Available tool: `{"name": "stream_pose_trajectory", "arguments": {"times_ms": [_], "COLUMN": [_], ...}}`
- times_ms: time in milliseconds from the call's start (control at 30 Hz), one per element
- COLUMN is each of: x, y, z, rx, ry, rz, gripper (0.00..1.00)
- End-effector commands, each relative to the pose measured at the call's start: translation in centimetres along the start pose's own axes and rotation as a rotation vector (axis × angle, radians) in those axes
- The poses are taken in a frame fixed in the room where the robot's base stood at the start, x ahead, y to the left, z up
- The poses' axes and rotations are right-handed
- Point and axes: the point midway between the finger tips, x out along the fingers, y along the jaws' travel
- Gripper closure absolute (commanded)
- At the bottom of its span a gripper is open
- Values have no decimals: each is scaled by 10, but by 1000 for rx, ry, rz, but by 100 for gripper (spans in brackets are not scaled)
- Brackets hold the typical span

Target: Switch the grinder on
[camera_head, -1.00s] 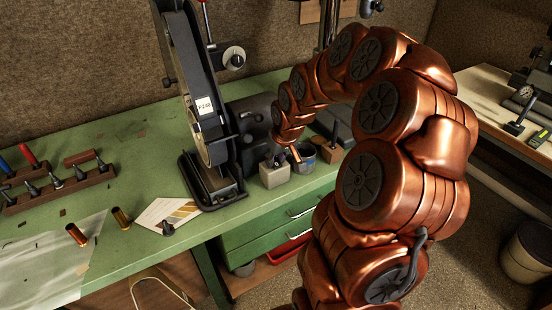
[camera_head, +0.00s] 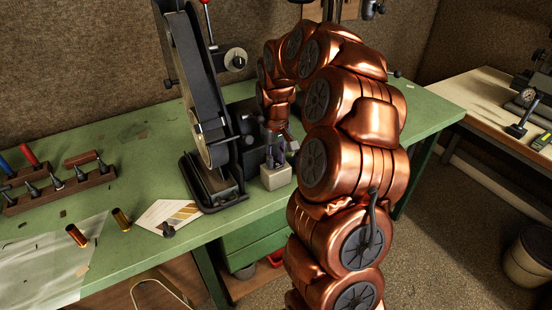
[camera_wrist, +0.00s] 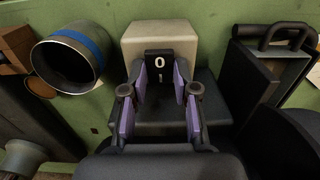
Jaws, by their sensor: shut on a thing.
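The belt grinder (camera_head: 205,125) stands upright on the green bench, with its motor to the right. A pale grey switch box (camera_head: 275,179) sits at its right foot, near the bench's front edge. In the wrist view the switch box (camera_wrist: 160,38) carries a black rocker switch (camera_wrist: 159,65) marked 0 and I. My gripper (camera_wrist: 160,72) has its purple-padded fingers close on either side of the switch, shut on it. In the head view my gripper (camera_head: 274,158) is just above the box, partly hidden by my arm. The rocker's tilt is unclear.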

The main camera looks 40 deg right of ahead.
Motion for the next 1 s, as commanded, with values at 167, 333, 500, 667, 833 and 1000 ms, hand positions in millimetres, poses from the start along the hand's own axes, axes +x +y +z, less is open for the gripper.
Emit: {"name": "stream_pose_trajectory", "arguments": {"times_ms": [167, 333, 500, 667, 833, 1000], "x": [-1, -1, -1, 0, -2, -16], "y": [1, 0, 0, 0, 0, 0], "z": [-1, 0, 0, 0, 0, -1], "rx": [0, 0, 0, 0, 0, 0], "ry": [2, 2, 2, 1, 1, 4], "rz": [2, 1, 1, 0, 0, 2], "gripper": [100, 64, 46, 46, 46, 46]}}
